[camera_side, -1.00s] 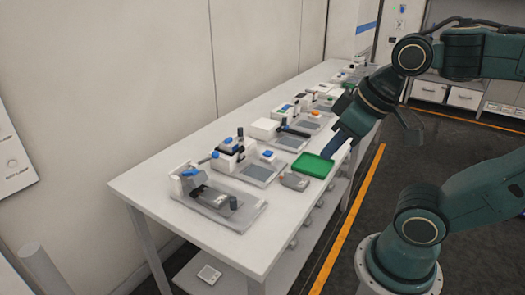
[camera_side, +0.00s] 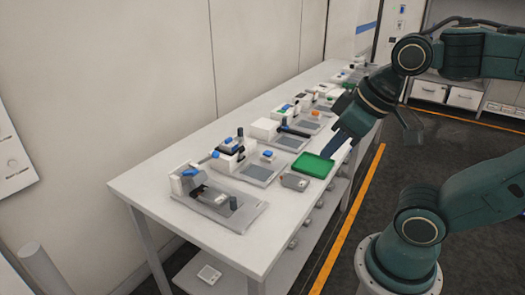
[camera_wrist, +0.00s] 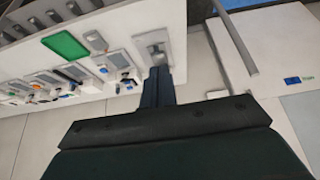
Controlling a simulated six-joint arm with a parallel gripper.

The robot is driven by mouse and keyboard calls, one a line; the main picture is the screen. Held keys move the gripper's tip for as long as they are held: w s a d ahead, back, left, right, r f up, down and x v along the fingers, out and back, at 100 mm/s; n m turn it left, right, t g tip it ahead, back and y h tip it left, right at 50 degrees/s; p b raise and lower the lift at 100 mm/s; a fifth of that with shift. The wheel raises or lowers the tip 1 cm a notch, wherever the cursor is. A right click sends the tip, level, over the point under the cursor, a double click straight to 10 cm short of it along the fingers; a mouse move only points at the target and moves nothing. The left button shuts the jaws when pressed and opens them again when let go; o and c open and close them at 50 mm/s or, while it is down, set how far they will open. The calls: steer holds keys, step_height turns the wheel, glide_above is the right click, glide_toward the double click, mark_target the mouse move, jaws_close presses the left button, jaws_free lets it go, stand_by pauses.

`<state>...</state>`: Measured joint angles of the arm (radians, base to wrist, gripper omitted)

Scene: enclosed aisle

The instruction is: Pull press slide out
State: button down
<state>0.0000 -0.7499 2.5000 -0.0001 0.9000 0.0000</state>
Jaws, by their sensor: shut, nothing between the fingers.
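My gripper (camera_wrist: 157,84) is shut and empty. In the side view, it (camera_side: 335,147) points down by the green tray, away from the nearest fixture. In the wrist view, its fingers point towards a grey-plated fixture (camera_wrist: 153,46) at the table's end and overlap its lower edge. In the side view, the nearest fixture (camera_side: 240,217) has a grey plate, a pale block with a blue part (camera_side: 190,172) and a dark upright knob (camera_side: 233,202). I cannot tell for sure which part is the press slide. No contact with it shows.
A long white table (camera_side: 150,190) runs along the wall with several fixtures in a row. A green tray (camera_side: 312,166) and a small grey box (camera_side: 295,182) lie near its front edge. A lower shelf holds a small pale device (camera_side: 209,274). Aisle floor is clear.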

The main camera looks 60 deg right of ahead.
steer(key=c, duration=1.5)
jaws_free()
steer(key=shift+w, duration=0.1)
steer(key=shift+o, duration=1.1)
steer(key=shift+w+r, duration=0.1)
steer(key=shift+w, duration=0.05)
steer(key=n+g, duration=0.2)
steer(key=g, duration=0.4)
glide_above(233, 198)
step_height(233, 198, down, 16)
steer(key=shift+a+r, duration=0.15)
steer(key=shift+r, duration=0.05)
steer(key=shift+f, duration=0.15)
step_height(233, 198, down, 14)
steer(key=shift+r, duration=0.25)
